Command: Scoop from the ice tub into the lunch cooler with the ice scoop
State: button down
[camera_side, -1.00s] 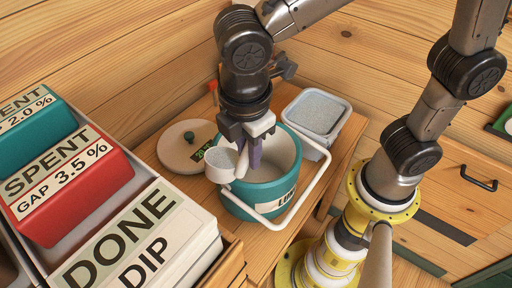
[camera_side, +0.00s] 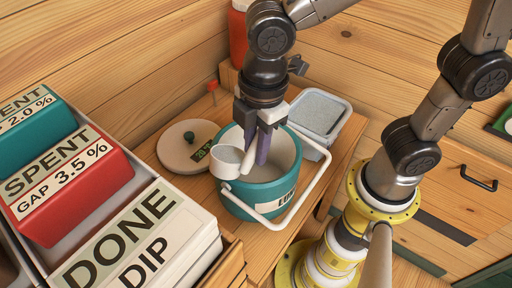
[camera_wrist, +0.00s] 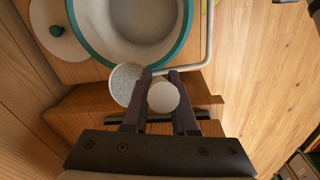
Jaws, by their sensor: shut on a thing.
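The lunch cooler (camera_side: 258,194) is an open teal tub with a white inside, a label and a white handle. It stands on the wooden bench and shows in the wrist view (camera_wrist: 181,45). My gripper (camera_side: 258,150) is shut on the handle of the white ice scoop (camera_side: 227,169). The scoop's cup appears at the cooler's left rim in the side view; its height above the rim is unclear. Grey speckled ice fills the cup in the wrist view (camera_wrist: 124,82). The ice tub (camera_side: 318,112), a grey container with a speckled grey fill, stands behind the cooler.
A round pale lid (camera_side: 178,153) with a dark knob lies left of the cooler. A red-topped object (camera_side: 212,87) and a red container (camera_side: 238,35) are behind. Labelled trays with a red block (camera_side: 80,190) occupy the left foreground. A wooden wall bounds the back.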

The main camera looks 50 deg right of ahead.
jog(key=shift+d+f, duration=0.1)
jog(key=shift+d, duration=0.1)
jog(key=shift+d+f+y, duration=0.15)
jog(key=shift+d+y, duration=0.15)
jog(key=shift+d+f, duration=0.15)
jog(key=shift+d, duration=0.05)
jog(key=shift+d+f+y, duration=0.15)
jog(key=shift+d+y, duration=0.15)
jog(key=shift+y, duration=0.1)
jog(key=shift+d+f+y, duration=0.4)
jog(key=shift+d+y, duration=0.1)
jog(key=shift+d, duration=0.2)
jog(key=shift+d+y, duration=0.55)
jog(key=shift+y, duration=0.35)
jog(key=shift+d+f+y, duration=0.4)
jog(key=shift+f+y, duration=0.45)
jog(key=shift+y, duration=0.05)
dwell(0.9)
jog(key=shift+d+f+y, duration=0.15)
jog(key=shift+d+y, duration=0.2)
jog(key=shift+y, duration=0.45)
jog(key=shift+d+f+y, duration=0.1)
jog(key=shift+d+y, duration=0.25)
jog(key=shift+y, duration=0.45)
dwell(1.1)
jog(key=shift+d+f+y, duration=0.15)
jog(key=shift+d+y, duration=0.35)
jog(key=shift+d, duration=0.15)
